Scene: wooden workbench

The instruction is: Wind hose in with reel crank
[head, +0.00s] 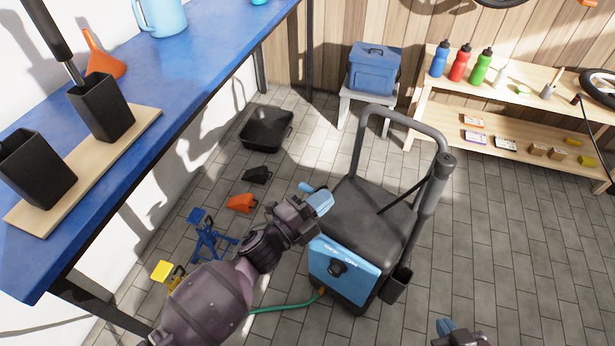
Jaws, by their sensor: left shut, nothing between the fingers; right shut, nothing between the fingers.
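A machine with a black top (362,212), a blue front panel (345,277) and a tall grey handle stands on the floor in the middle. A green hose (285,307) runs from an orange fitting low on the machine to the left, partly behind my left arm. My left gripper (315,198) is shut and empty, in front of the machine's upper left edge in the picture. My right gripper (446,326) is shut and empty at the bottom edge, mostly out of frame.
A blue workbench (190,75) with black holders (103,107) is at the left. A blue stand (208,240), an orange item (241,203) and a black tray (267,128) lie on the floor. A wooden shelf (530,110) with bottles is at the back right. The right floor is clear.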

